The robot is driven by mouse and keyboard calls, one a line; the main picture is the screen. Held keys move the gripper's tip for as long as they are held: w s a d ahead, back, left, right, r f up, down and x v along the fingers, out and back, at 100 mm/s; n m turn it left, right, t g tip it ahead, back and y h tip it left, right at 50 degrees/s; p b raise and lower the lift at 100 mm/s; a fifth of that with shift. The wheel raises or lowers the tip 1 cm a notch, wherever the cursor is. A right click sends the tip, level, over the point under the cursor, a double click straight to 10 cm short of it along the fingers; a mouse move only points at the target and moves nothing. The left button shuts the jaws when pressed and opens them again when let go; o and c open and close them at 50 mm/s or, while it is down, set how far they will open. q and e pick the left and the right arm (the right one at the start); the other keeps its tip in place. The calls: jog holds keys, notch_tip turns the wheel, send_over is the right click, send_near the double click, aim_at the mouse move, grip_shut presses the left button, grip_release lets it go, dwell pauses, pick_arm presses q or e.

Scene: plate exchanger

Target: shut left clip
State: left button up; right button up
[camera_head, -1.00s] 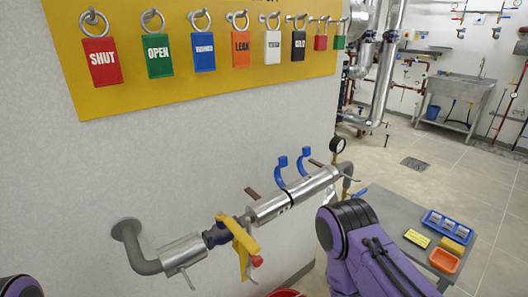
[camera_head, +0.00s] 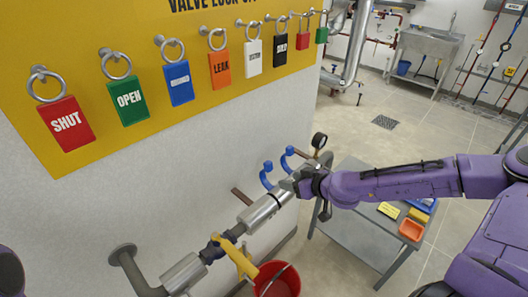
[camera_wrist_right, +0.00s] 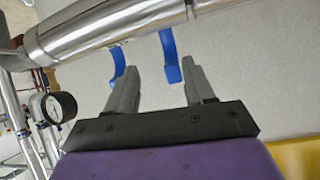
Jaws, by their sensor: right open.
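Two blue clips stand up open from the metal pipe (camera_head: 258,212): the left clip (camera_head: 266,175) and the right clip (camera_head: 288,158). My right gripper (camera_head: 303,182) is at the pipe near the clips, its fingers partly hidden by its own body. In the right wrist view, the pipe crosses the top and my right gripper (camera_wrist_right: 158,68) is open and empty. There the left clip (camera_wrist_right: 171,60) shows between the fingertips, and the other clip (camera_wrist_right: 118,66) is beside the left-hand finger. I cannot tell whether a finger touches a clip. My left gripper is out of view.
A pressure gauge (camera_head: 319,141) stands just past the clips. A yellow valve handle (camera_head: 240,258) crosses the pipe's near end, above a red bucket (camera_head: 278,282). A grey table (camera_head: 350,232) holds trays at the right. Tags hang from a yellow board (camera_head: 130,40) on the wall.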

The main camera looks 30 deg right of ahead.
aim_at(268, 162)
jog(key=w+b, duration=0.2)
jog(key=w+a+r+n+t+y+b, duration=0.1)
jog(key=w+b, duration=0.1)
jog(key=w+a+n+b, duration=0.1)
jog(key=w+b, duration=0.1)
jog(key=shift+w+a+r, duration=0.15)
jog(key=shift+w+a, duration=0.1)
jog(key=shift+w, duration=0.05)
jog(key=x, duration=0.2)
jog(key=r+b+x, duration=0.1)
jog(key=x, duration=0.1)
jog(key=shift+w+a+f, duration=0.15)
jog(key=shift+w+a, duration=0.05)
jog(key=shift+w, duration=0.25)
jog(key=shift+w+a+b, duration=0.1)
jog(key=shift+w+b, duration=0.1)
jog(key=shift+b, duration=0.1)
jog(key=shift+t, duration=0.3)
